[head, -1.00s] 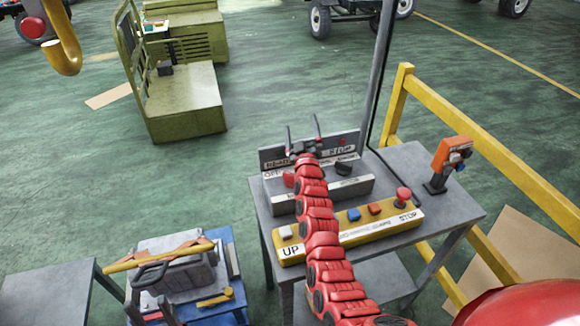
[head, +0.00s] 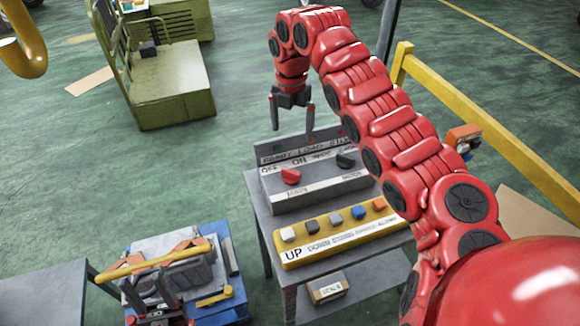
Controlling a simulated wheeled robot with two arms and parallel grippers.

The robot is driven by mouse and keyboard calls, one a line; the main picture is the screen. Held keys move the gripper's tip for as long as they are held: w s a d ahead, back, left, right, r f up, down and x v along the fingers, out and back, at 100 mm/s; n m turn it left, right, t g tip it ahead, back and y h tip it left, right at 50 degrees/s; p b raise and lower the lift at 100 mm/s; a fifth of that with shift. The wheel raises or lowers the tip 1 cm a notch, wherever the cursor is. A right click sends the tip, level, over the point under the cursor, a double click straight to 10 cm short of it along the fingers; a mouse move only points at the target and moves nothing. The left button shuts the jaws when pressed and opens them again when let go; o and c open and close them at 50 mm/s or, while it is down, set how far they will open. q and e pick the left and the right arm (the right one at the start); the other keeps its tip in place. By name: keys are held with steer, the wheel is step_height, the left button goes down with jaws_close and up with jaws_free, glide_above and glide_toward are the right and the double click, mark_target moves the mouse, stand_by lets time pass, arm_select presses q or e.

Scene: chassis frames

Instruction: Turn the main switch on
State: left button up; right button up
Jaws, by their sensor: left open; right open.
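The grey switch box (head: 325,188) stands on the table and carries a red knob (head: 291,176) at its left, with OFF and ON printed above it. The print below the knob is too blurred to read surely. I cannot tell exactly which mark the knob points to. A black knob (head: 346,160) sits at the right of the box. My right gripper (head: 293,128) hangs open and empty, fingers down, above and behind the red knob, not touching it. My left gripper (head: 146,286) is low at the left, open, in front of the grey case on the blue cart.
A yellow button panel (head: 340,246) with several buttons lies in front of the switch box; my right arm hides its right end. An orange device (head: 463,135) stands at the table's right. A yellow rail (head: 490,125) runs behind. The blue cart (head: 222,312) stands at the left.

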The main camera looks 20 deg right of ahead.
mark_target(291, 171)
step_height(291, 171, down, 16)
steer(key=p, duration=0.6)
steer(key=shift+a+r, duration=0.1)
steer(key=shift+f, duration=0.45)
steer(key=shift+c, duration=0.3)
steer(key=c, duration=1.2)
steer(key=shift+c, duration=0.2)
